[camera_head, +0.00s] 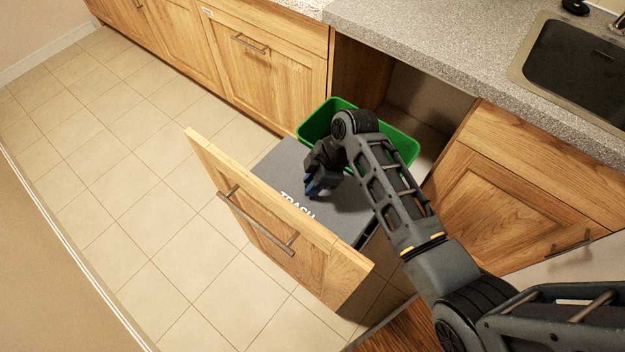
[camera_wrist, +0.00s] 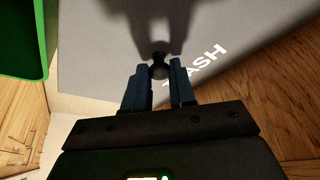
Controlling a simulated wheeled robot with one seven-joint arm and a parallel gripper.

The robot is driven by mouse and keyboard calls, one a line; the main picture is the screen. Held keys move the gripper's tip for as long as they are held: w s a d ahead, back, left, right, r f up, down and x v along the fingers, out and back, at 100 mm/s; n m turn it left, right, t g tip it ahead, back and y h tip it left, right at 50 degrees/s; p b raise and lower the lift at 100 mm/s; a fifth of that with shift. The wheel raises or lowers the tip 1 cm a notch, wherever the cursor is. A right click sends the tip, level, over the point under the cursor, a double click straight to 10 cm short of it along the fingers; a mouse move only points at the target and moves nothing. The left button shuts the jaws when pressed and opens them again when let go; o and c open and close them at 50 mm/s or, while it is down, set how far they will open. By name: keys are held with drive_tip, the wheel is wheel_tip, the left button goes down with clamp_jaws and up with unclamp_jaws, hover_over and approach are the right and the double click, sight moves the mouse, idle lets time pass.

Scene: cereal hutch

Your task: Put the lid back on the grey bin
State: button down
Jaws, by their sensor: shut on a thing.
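The grey lid (camera_head: 283,163) with white "TRASH" lettering lies over the place of the grey bin, just behind the pulled-out wooden front. The bin is hidden under it, and I cannot tell whether the lid sits fully on the rim. My gripper (camera_head: 317,188) is above the lid, pointing down. In the wrist view, its blue fingers (camera_wrist: 159,78) are shut on the lid's small dark knob (camera_wrist: 158,64). The lid's flat face (camera_wrist: 115,50) fills much of that view, with the gripper's shadow on it.
An open green bin (camera_head: 398,147) stands behind the lid, partly hidden by my arm. The wooden drawer front (camera_head: 250,215) stands out over the tiled floor. A grey countertop (camera_head: 430,45) with a dark sink (camera_head: 580,70) lies behind. Open floor (camera_head: 110,170) is to the left.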

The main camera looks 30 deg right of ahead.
drive_tip(key=shift+c, duration=1.9)
unclamp_jaws()
drive_tip(key=shift+r, duration=0.15)
drive_tip(key=shift+r+p, duration=2.2)
drive_tip(key=shift+r, duration=1.2)
drive_tip(key=shift+c, duration=0.2)
clamp_jaws()
drive_tip(key=shift+f, duration=0.2)
